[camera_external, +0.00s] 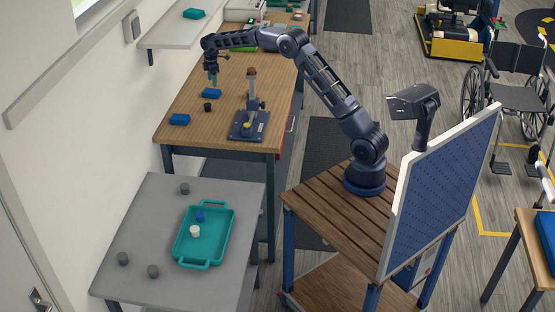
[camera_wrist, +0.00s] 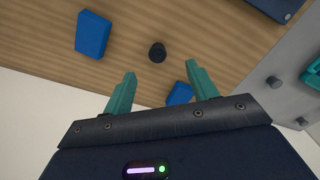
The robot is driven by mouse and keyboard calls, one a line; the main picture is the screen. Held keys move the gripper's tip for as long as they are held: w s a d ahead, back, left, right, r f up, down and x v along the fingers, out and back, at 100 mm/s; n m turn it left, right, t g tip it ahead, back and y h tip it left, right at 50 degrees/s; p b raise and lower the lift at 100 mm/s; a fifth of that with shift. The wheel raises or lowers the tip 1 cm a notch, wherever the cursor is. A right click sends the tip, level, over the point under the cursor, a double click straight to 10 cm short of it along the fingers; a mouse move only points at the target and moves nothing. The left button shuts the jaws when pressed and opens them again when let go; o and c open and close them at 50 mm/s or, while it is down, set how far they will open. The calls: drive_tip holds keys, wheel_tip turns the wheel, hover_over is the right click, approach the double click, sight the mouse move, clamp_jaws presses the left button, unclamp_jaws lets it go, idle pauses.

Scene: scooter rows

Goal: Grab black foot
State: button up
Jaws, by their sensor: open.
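The black foot (camera_external: 207,107) is a small dark cylinder standing on the wooden workbench (camera_external: 190,97). In the wrist view the black foot (camera_wrist: 157,52) shows just beyond the fingertips, roughly centred across the gap. My gripper (camera_external: 212,83) is above the bench, pointing down, with its teal fingers over the area of one blue block. In the wrist view the gripper (camera_wrist: 161,69) has its two fingers spread wide with nothing held between them. The foot is clear of both fingers.
Blue blocks (camera_external: 211,93) (camera_external: 180,119) lie near the foot on the bench. A press-like stand (camera_external: 249,122) is to its right. A grey table (camera_external: 150,215) in front holds grey feet and a teal tray (camera_external: 206,264) with a white foot (camera_external: 195,231) and a blue foot (camera_external: 200,216).

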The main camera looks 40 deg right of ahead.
drive_tip(key=n, duration=0.1)
approach(213, 108)
drive_tip(key=shift+a, duration=0.15)
wheel_tip(213, 108, down, 11)
drive_tip(key=shift+r, duration=0.2)
drive_tip(key=c, duration=1.1)
